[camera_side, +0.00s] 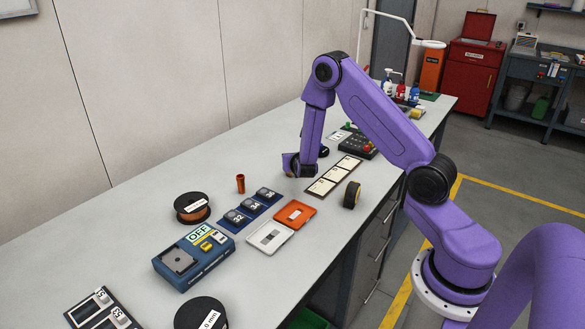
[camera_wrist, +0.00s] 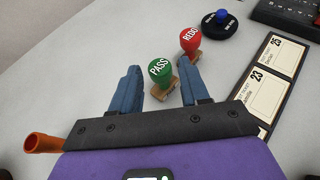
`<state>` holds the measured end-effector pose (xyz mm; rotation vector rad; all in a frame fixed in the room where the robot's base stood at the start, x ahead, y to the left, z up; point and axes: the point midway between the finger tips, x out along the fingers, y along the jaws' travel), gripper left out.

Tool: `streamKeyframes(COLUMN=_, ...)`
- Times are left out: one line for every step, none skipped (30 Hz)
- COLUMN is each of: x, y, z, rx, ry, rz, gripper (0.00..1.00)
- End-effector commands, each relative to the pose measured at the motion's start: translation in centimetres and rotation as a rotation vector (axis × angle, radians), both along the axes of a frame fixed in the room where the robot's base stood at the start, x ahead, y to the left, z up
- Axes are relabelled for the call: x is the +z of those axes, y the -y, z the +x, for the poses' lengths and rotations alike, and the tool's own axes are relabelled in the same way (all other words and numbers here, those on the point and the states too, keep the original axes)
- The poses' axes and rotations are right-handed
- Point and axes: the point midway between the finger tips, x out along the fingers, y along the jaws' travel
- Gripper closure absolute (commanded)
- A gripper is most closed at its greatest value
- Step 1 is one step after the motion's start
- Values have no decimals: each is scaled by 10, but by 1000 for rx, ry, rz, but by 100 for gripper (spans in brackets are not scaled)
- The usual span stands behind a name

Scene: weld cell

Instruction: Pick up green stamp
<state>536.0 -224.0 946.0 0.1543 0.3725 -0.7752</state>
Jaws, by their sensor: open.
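The green stamp (camera_wrist: 160,70) has a round green knob marked PASS on a wooden base. In the wrist view it stands ahead of my gripper (camera_wrist: 159,76), with its knob and base between the two blue fingers. The fingers are apart and hold nothing; clear gaps show on either side of the stamp. In the side view my gripper (camera_side: 291,164) is low over the bench, and I cannot make out the green stamp there.
A red stamp (camera_wrist: 190,40) marked REDO stands close behind the green one. A round black base with a blue knob (camera_wrist: 222,17) is farther off. A card tray (camera_wrist: 268,80) lies to the right, and an orange tube (camera_wrist: 45,143) is at the lower left.

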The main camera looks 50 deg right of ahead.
Motion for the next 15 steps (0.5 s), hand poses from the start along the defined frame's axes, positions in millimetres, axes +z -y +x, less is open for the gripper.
streamKeyframes(x=-2, y=3, z=3, rx=-1, ry=0, rz=-1, gripper=55)
streamKeyframes(x=-2, y=5, z=4, rx=0, ry=1, rz=-1, gripper=55)
streamKeyframes(x=-3, y=6, z=6, rx=0, ry=1, rz=-1, gripper=55)
streamKeyframes(x=-4, y=6, z=7, rx=0, ry=0, rz=0, gripper=55)
streamKeyframes(x=-4, y=7, z=7, rx=0, ry=-1, rz=-1, gripper=55)
streamKeyframes(x=-5, y=8, z=8, rx=0, ry=-1, rz=-1, gripper=55)
streamKeyframes(x=-6, y=9, z=9, rx=0, ry=0, rz=0, gripper=55)
streamKeyframes(x=-7, y=10, z=10, rx=0, ry=0, rz=0, gripper=55)
streamKeyframes(x=-10, y=12, z=13, rx=-1, ry=0, rz=0, gripper=55)
streamKeyframes(x=-12, y=14, z=15, rx=-1, ry=0, rz=1, gripper=55)
streamKeyframes(x=-15, y=16, z=17, rx=-1, ry=0, rz=0, gripper=55)
streamKeyframes(x=-18, y=19, z=21, rx=-1, ry=0, rz=0, gripper=55)
streamKeyframes(x=-20, y=22, z=23, rx=-1, ry=0, rz=0, gripper=55)
streamKeyframes(x=-23, y=24, z=26, rx=-2, ry=-1, rz=-1, gripper=55)
streamKeyframes(x=-25, y=27, z=29, rx=-2, ry=0, rz=0, gripper=55)
